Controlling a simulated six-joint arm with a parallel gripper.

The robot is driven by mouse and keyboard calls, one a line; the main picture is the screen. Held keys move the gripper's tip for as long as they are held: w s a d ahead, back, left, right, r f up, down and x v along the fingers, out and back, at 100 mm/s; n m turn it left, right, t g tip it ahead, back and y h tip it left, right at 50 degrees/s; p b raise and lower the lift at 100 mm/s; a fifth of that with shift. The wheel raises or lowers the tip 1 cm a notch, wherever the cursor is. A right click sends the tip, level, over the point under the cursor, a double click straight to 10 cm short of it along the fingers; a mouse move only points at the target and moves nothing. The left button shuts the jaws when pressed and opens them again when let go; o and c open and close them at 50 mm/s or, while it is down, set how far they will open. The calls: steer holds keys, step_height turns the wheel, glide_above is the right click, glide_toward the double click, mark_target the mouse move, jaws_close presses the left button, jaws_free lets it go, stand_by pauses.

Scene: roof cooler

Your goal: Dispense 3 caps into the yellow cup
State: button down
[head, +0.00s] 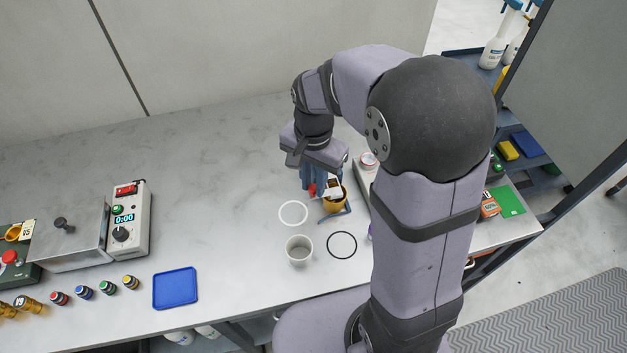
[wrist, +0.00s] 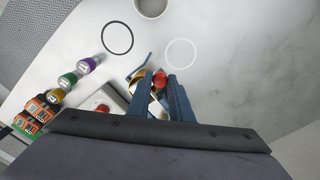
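A yellow cup-like vessel (head: 337,204) with a dark opening and a blue part beside it stands right of the white ring on the bench. It also shows, partly covered, in the wrist view (wrist: 138,75). My gripper (head: 313,188) points down just left of the vessel. In the wrist view, my gripper (wrist: 160,82) has its blue fingers apart, with a small red thing (wrist: 159,78) between the tips. I cannot tell whether the fingers press on it. I see no loose caps for certain. My arm and fingers hide part of this area.
A pale cup (head: 299,254) stands near a black ring (head: 341,245) and a white ring (head: 293,213). A blue tray (head: 175,288), small colour-capped bottles (head: 82,292) and a control box (head: 125,220) are at the left.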

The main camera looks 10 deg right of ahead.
steer(key=w+p, duration=0.2)
steer(key=w, duration=0.4)
steer(key=shift+w, duration=0.3)
steer(key=shift+r, duration=0.15)
steer(key=c, duration=1.6)
jaws_free()
steer(key=shift+w, duration=0.1)
steer(key=shift+r+b, duration=0.8)
steer(key=shift+r, duration=2.8)
steer(key=s+d+f+n, duration=0.1)
steer(key=s+f+n, duration=0.2)
steer(key=s, duration=0.3)
steer(key=s+d+f+n, duration=0.1)
steer(key=s+f+n, duration=0.2)
steer(key=s, duration=0.4)
steer(key=s+d+f+n, duration=0.1)
steer(key=s+f+n, duration=0.2)
steer(key=s, duration=0.3)
steer(key=shift+s+f, duration=0.1)
steer(key=shift+s, duration=0.05)
